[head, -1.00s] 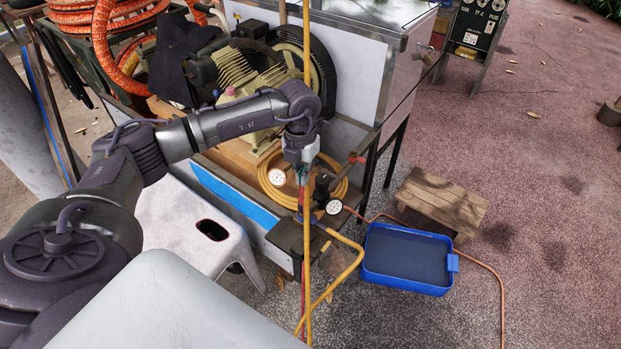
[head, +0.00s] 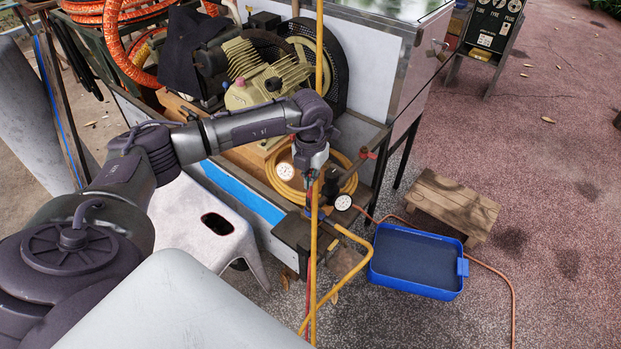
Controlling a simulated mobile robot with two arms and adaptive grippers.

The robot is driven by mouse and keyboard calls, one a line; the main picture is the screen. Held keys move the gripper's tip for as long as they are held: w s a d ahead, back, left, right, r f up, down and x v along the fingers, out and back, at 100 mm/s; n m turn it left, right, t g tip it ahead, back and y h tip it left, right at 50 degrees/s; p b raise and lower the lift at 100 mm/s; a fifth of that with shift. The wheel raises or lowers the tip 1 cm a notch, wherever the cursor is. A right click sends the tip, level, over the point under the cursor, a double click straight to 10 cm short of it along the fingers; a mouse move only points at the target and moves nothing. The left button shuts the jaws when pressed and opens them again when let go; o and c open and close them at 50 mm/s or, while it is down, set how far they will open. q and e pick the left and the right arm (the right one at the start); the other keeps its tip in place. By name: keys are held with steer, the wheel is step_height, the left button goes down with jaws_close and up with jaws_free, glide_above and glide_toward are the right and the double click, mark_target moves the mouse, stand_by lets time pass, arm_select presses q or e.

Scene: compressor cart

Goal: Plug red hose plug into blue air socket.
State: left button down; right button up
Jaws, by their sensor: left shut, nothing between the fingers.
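My left gripper (head: 313,185) points down over the front corner of the cart, beside the pressure gauges. It is shut with nothing held, and a vertical yellow bar partly covers its fingers. A red hose (head: 309,275) hangs below it, mostly behind the yellow bar. I cannot make out its plug end clearly. A small blue part (head: 309,212), perhaps the blue air socket, shows just below the fingers at the cart's corner. I cannot tell whether the fingers touch anything there. My right gripper is not in view.
One gauge (head: 343,202) stands right of the gripper, another (head: 285,171) left. A coiled yellow hose (head: 346,181) lies behind. A white stool (head: 180,222), blue tray (head: 376,277) and wooden stool (head: 452,206) stand around the cart. The compressor (head: 262,85) is behind.

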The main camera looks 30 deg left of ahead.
arm_select(q)
steer(key=shift+s+f+b, duration=0.2)
steer(key=shift+f+b, duration=0.25)
steer(key=shift+f, duration=0.05)
stand_by(0.3)
steer(key=shift+w+r+p, duration=0.15)
steer(key=shift+r+p, duration=0.55)
steer(key=shift+r, duration=0.95)
step_height(320, 180, up, 11)
steer(key=shift+r, duration=0.15)
